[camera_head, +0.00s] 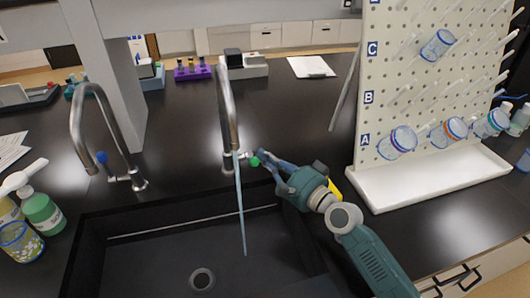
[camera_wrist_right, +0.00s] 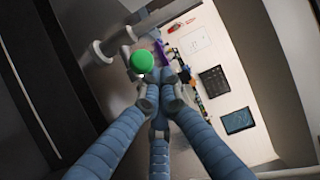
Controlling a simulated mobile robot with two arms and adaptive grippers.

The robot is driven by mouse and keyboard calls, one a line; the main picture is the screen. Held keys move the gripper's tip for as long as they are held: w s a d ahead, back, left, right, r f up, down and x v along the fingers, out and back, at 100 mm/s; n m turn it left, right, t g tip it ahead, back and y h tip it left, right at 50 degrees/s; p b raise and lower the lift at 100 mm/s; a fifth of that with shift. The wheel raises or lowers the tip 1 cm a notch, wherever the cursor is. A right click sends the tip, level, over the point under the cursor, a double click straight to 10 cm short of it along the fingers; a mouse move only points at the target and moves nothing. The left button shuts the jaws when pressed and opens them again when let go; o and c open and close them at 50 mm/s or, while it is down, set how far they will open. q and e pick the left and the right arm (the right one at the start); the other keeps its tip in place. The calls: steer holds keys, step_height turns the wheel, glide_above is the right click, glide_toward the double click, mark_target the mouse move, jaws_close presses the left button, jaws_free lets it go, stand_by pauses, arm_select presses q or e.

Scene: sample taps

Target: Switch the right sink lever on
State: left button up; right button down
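The right sink tap (camera_head: 228,105) is a curved metal spout with a green-tipped lever (camera_head: 255,161). A thin light-blue stream (camera_head: 240,205) runs from its spout down into the dark sink (camera_head: 200,255). My right gripper (camera_head: 262,156) is at the green tip, coming from the right. In the right wrist view its fingers (camera_wrist_right: 168,78) are drawn together with nothing visible between them. The green tip (camera_wrist_right: 142,62) shows just left of the fingertips there; I cannot tell if they touch. My left gripper is not in view.
The left tap (camera_head: 95,110) has a blue-tipped lever (camera_head: 102,157). A pegboard rack (camera_head: 400,80) with beakers stands in a white tray (camera_head: 430,178) on the right. Bottles (camera_head: 42,212) stand at the left. The black counter behind the right tap is mostly clear.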

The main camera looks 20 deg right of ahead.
steer(key=shift+s+a+f+b, duration=0.1)
steer(key=shift+s+f+b, duration=0.15)
steer(key=shift+f, duration=0.25)
steer(key=shift+s+a+f+b, duration=0.1)
steer(key=shift+s+f+b, duration=0.15)
steer(key=shift+f, duration=0.2)
steer(key=shift+f, duration=0.1)
step_height(320, 180, up, 10)
steer(key=shift+d+r, duration=0.2)
steer(key=shift+d, duration=0.05)
steer(key=shift+w, duration=0.1)
stand_by(0.3)
